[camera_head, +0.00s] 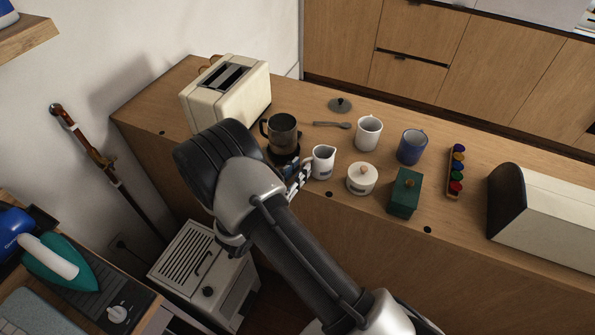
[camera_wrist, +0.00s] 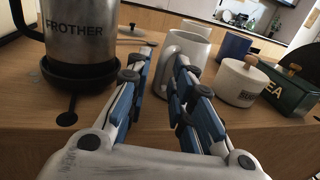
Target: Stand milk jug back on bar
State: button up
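The milk jug (camera_head: 322,161) is small and white with a spout. It stands upright on the wooden bar (camera_head: 295,95) near its front edge. In the wrist view the jug (camera_wrist: 188,48) is just ahead, with its handle side toward me. My gripper (camera_head: 302,172) is at the jug's left in the head view. In the wrist view my gripper (camera_wrist: 160,68) is open, its blue-padded fingers apart, with the jug's handle side showing between them. The right finger covers part of the jug. I cannot tell whether either finger touches it.
A dark frother (camera_head: 283,132) on a black base stands close left of the jug. A white lidded pot (camera_head: 362,179), white mug (camera_head: 368,132), blue mug (camera_head: 412,146) and green tea box (camera_head: 404,192) stand to the right. A toaster (camera_head: 228,92) stands at the left.

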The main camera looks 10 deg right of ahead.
jog(key=shift+o, duration=0.4)
jog(key=shift+r, duration=0.15)
jog(key=p+v, duration=0.2)
jog(key=v, duration=1)
jog(key=s+d+r+m+g+y, duration=0.1)
jog(key=s+d+r+m+g, duration=0.3)
jog(key=d+r+m+g, duration=0.3)
jog(key=s+d+r+m+g+y, duration=0.1)
jog(key=s+d+r+m+g, duration=0.4)
jog(key=d+r+m, duration=0.3)
jog(key=s+a+r+m+t+y, duration=0.3)
jog(key=s+r+m+t+y, duration=0.1)
jog(key=s+r+m+y, duration=0.6)
jog(key=s+m+y, duration=0.1)
jog(key=s, duration=0.1)
jog(key=shift+s+a+t, duration=0.25)
jog(key=shift+s+t, duration=0.1)
jog(key=shift+t, duration=0.05)
